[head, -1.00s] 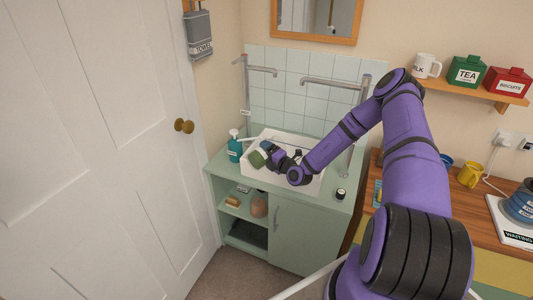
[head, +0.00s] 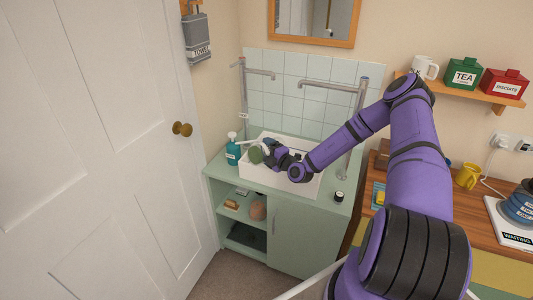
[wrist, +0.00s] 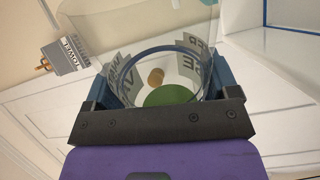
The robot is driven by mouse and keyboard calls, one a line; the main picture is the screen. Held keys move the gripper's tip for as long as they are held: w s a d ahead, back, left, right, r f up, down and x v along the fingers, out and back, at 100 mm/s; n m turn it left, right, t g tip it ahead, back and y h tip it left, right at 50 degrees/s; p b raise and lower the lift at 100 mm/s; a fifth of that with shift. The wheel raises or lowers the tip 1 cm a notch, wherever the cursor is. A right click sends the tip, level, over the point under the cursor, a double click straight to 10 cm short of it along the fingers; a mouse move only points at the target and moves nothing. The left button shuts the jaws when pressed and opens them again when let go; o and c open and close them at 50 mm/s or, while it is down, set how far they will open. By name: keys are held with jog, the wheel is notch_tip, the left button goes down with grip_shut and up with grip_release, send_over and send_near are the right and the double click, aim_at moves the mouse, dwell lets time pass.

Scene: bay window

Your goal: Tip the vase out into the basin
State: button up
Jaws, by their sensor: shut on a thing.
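The white basin (head: 262,178) is set in the green counter. My gripper (head: 265,151) is over its left part. It is shut on the vase, a clear container with dark lettering and a dark blue band (wrist: 160,54) in the wrist view. The vase sits between my jaws (wrist: 160,95), and a round green patch shows through it. In the head view a small green round end (head: 256,155) shows at my gripper, over the basin's left side. My gripper hides most of the vase there, so its exact tilt and contents are unclear.
A teal soap bottle (head: 233,151) stands just left of the basin. Two tall taps (head: 245,95) (head: 357,110) rise behind it. A small dark jar (head: 339,197) is at the counter's front right. The white door (head: 100,150) is at left.

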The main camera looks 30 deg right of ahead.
jog(key=shift+w+d+r+m, duration=0.1)
jog(key=shift+d+r+m, duration=0.25)
jog(key=shift+m, duration=0.25)
jog(key=shift+w+d+r+m, duration=0.1)
jog(key=shift+d+r+m, duration=0.1)
jog(key=shift+r+m, duration=0.3)
